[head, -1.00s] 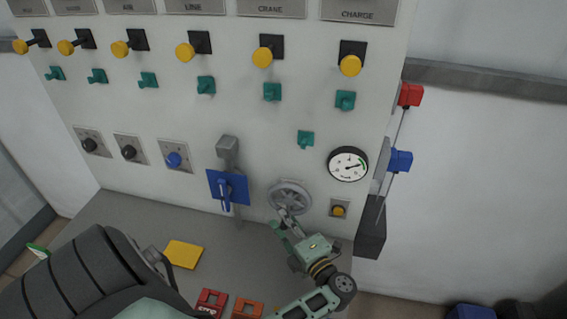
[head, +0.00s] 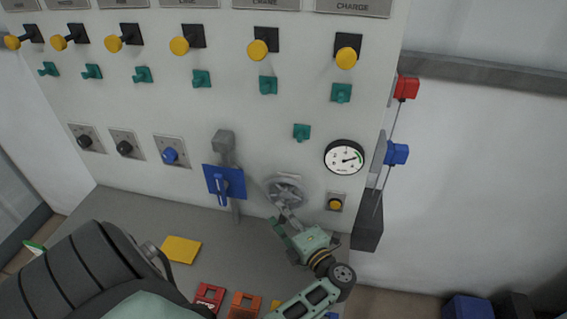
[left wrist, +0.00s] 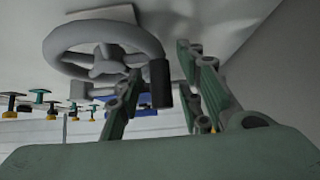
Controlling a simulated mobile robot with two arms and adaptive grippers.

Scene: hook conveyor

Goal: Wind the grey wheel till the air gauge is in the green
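The grey wheel (head: 285,190) is mounted low on the panel. In the left wrist view the wheel (left wrist: 100,50) shows its rim, its spokes and a dark handle peg (left wrist: 160,84). My left gripper (head: 283,222) is at the wheel's lower edge. In the left wrist view its two fingers (left wrist: 162,80) stand apart, one on each side of the peg, with gaps visible. The round air gauge (head: 344,158) is above right of the wheel. Its needle points right, near the green arc; its exact reading is too small to tell. My right gripper is not in view.
A blue lever plate (head: 224,184) is left of the wheel, and a yellow button (head: 335,204) is close on its right. Blue (head: 397,153) and red (head: 406,88) handles stick out at the panel's right edge. A yellow card (head: 181,249) lies on the grey ledge.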

